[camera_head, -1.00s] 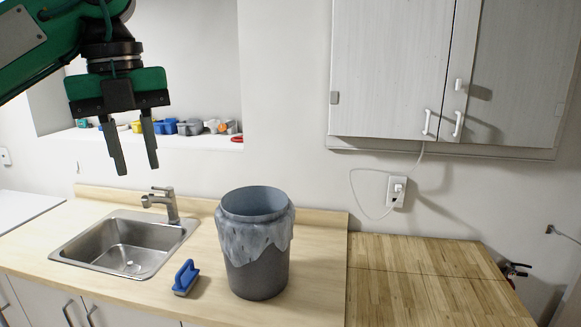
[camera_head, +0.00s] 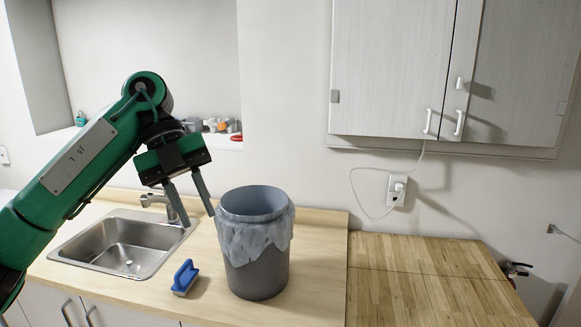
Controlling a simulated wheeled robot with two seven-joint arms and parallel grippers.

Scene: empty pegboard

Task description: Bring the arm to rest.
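My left arm comes in from the left, and its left gripper (camera_head: 199,221) hangs in front of the faucet, between the sink and the bin. The two dark fingers point down and are apart, with nothing between them. The right fingertip lies close to the bin's left rim in the picture; I cannot tell whether they touch. My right gripper is not in view.
A grey bin (camera_head: 257,272) with a liner stands on the wooden counter (camera_head: 318,285). A blue-handled brush (camera_head: 185,277) lies to its left. The steel sink (camera_head: 118,246) and faucet (camera_head: 178,207) are further left. The butcher-block top (camera_head: 430,285) at right is clear. Cabinets (camera_head: 390,70) hang above.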

